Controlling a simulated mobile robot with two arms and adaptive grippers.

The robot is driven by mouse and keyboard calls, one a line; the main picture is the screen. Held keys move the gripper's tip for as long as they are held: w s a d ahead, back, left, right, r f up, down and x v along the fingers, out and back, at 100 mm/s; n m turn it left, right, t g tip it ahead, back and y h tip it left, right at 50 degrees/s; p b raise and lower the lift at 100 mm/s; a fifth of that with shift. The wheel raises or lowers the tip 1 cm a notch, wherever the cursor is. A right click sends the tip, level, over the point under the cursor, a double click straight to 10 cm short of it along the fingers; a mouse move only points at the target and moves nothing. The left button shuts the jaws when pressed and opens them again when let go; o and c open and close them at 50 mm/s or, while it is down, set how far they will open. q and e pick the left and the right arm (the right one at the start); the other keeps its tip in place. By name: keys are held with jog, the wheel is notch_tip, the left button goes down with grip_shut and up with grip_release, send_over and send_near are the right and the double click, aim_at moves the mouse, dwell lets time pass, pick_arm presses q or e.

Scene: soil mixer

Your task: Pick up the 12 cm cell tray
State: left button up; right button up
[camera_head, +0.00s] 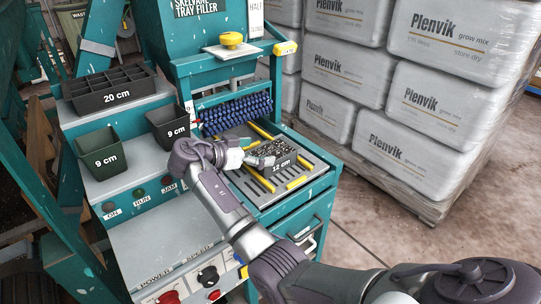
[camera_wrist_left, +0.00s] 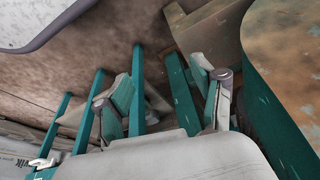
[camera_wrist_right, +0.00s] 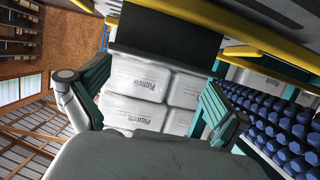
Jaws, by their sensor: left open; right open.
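The 12 cm cell tray (camera_head: 282,162) is black, with its cells filled with dark soil. It sits on the slotted grey, yellow-railed bed of the teal tray filler. My right gripper (camera_head: 254,152) is at the tray's left end, fingers pointing towards it; whether they touch it I cannot tell. In the right wrist view its fingers are spread (camera_wrist_right: 148,98), with a dark shape, probably the tray (camera_wrist_right: 165,35), above and beyond them. My left gripper (camera_wrist_left: 166,98) is open and empty in the left wrist view, over floor and teal frame bars. It is outside the head view.
A black 20 cm tray (camera_head: 108,90) and two 9 cm pots (camera_head: 98,153) (camera_head: 165,127) stand on the left shelves. Stacked Plenvik bags (camera_head: 412,100) fill the right. Floor is clear at lower right.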

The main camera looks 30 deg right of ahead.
aim_at(273, 151)
jog(key=x, duration=0.5)
jog(key=shift+s+f, duration=0.15)
jog(key=shift+f, duration=0.1)
jog(key=c, duration=1)
jog(key=shift+c, duration=0.4)
jog(key=shift+r, duration=0.2)
